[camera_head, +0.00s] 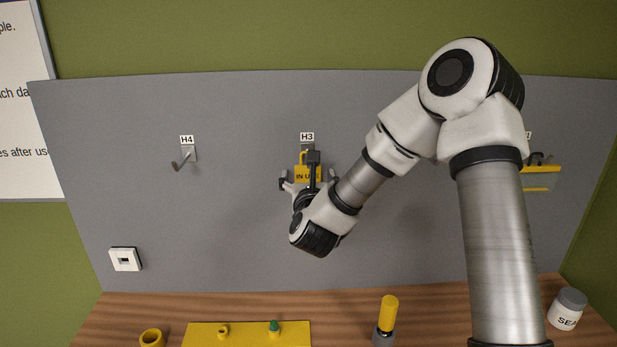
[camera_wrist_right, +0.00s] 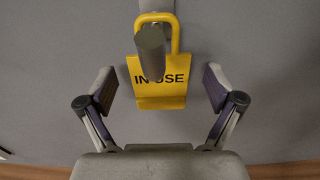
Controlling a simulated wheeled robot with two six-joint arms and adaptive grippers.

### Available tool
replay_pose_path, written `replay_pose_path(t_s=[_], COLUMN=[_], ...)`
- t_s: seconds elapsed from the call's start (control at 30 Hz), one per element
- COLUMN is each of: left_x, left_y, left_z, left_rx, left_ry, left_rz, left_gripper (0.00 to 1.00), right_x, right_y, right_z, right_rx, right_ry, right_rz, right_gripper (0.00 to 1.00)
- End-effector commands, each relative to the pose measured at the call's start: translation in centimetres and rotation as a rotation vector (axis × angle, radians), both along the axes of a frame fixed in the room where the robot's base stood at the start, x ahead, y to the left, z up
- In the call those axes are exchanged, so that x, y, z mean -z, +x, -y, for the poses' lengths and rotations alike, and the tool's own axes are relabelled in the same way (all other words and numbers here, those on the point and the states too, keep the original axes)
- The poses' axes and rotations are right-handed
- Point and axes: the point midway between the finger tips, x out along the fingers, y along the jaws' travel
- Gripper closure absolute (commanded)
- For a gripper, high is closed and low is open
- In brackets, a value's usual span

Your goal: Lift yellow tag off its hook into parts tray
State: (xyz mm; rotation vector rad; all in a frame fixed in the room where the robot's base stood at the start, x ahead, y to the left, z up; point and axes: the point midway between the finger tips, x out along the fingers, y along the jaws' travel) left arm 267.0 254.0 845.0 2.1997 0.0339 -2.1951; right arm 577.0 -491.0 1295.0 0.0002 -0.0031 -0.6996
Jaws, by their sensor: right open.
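The yellow tag (camera_head: 301,174), marked "IN USE", hangs on the hook under the H3 label on the grey board (camera_head: 235,230). In the right wrist view the tag (camera_wrist_right: 160,97) hangs by its loop, with the hook's round end (camera_wrist_right: 150,52) in front of it. My right gripper (camera_head: 308,183) is at the tag, its fingers apart on either side. In the right wrist view the open fingers (camera_wrist_right: 158,88) flank the tag without touching it. My left gripper is not in view. I cannot make out a parts tray for certain.
An empty hook (camera_head: 182,161) is under H4. A yellow tool (camera_head: 541,169) hangs at the right, partly behind my arm. On the wooden bench (camera_head: 345,310) are a yellow mat (camera_head: 205,335), a yellow ring (camera_head: 151,338), a yellow-topped cylinder (camera_head: 388,312) and a jar (camera_head: 566,310).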

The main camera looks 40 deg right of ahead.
Motion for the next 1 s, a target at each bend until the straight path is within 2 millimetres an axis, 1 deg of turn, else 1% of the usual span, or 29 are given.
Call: replay_pose_path(t_s=[0.03, 0.07, 0.1, 0.17, 0.2, 0.27, 0.3, 0.37, 0.4, 0.47, 0.6, 0.73, 1.0], left_x=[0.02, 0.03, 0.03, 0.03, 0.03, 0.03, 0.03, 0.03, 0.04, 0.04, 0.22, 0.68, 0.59], left_y=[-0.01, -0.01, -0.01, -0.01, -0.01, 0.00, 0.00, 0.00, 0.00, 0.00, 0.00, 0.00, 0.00], left_z=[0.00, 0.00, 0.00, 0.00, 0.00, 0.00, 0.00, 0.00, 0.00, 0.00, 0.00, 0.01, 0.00], left_rx=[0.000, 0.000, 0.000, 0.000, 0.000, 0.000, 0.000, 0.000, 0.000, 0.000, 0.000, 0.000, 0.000], left_ry=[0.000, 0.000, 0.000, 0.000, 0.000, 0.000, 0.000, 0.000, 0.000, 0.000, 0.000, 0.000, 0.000], left_rz=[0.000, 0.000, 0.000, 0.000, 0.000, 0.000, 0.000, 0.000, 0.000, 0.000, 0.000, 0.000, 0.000], left_gripper=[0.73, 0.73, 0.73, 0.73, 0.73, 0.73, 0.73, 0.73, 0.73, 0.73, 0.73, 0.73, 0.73], right_x=[0.02, 0.02, 0.03, 0.03, 0.03, 0.05, 0.07, 0.09, 0.11, 0.12, 0.07, -0.41, -0.66], right_y=[-0.01, -0.01, -0.01, -0.02, -0.02, -0.02, -0.03, -0.04, -0.04, -0.04, -0.04, -0.06, -0.05], right_z=[-0.01, -0.01, -0.01, -0.01, -0.01, -0.02, -0.01, -0.02, -0.02, -0.02, -0.02, -0.01, -0.03], right_rx=[0.000, 0.000, 0.000, 0.000, 0.000, 0.000, 0.000, 0.000, 0.000, 0.000, 0.000, 0.001, 0.001], right_ry=[0.000, 0.000, 0.000, 0.000, 0.000, 0.001, 0.001, 0.001, 0.001, 0.002, 0.001, 0.002, 0.001], right_rz=[0.000, 0.000, 0.000, 0.000, 0.000, -0.001, -0.001, -0.002, -0.002, -0.002, -0.002, 0.001, -0.001], right_gripper=[0.19, 0.30, 0.44, 0.65, 0.72, 0.72, 0.43, 0.64, 0.78, 0.99, 1.00, 1.00, 1.00])
